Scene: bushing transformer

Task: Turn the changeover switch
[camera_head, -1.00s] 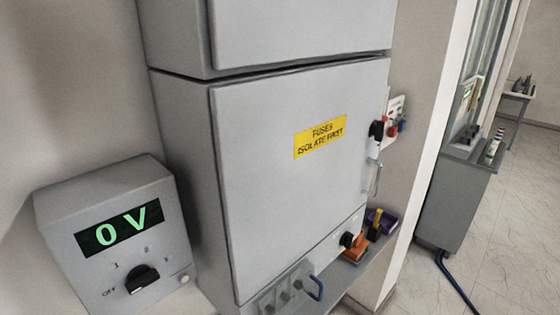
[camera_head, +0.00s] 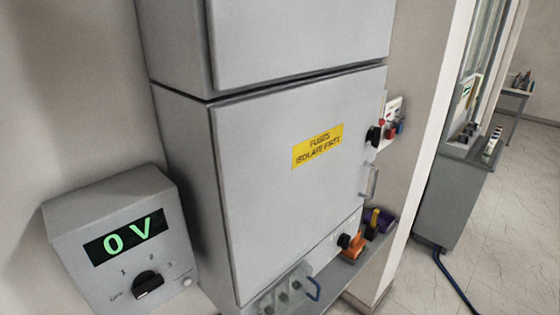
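A grey box (camera_head: 75,218) at the lower left has a green display (camera_head: 124,242) reading 0 V. Below the display is a black rotary knob (camera_head: 148,285) with a position marked OFF at its left and number marks around it. A second black knob (camera_head: 344,240) sits low on the front of the grey cabinet (camera_head: 265,200), near its right edge. A dark knob-like part (camera_head: 374,136) shows at the cabinet's right side. I cannot tell which one is the changeover switch. Neither of my grippers is in view.
The cabinet's closed door has a yellow "FUSES ISOLATE FIRST" label (camera_head: 318,147) and a handle (camera_head: 370,181). A blue loop (camera_head: 314,288) and a shelf with an orange item (camera_head: 356,245) are below.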

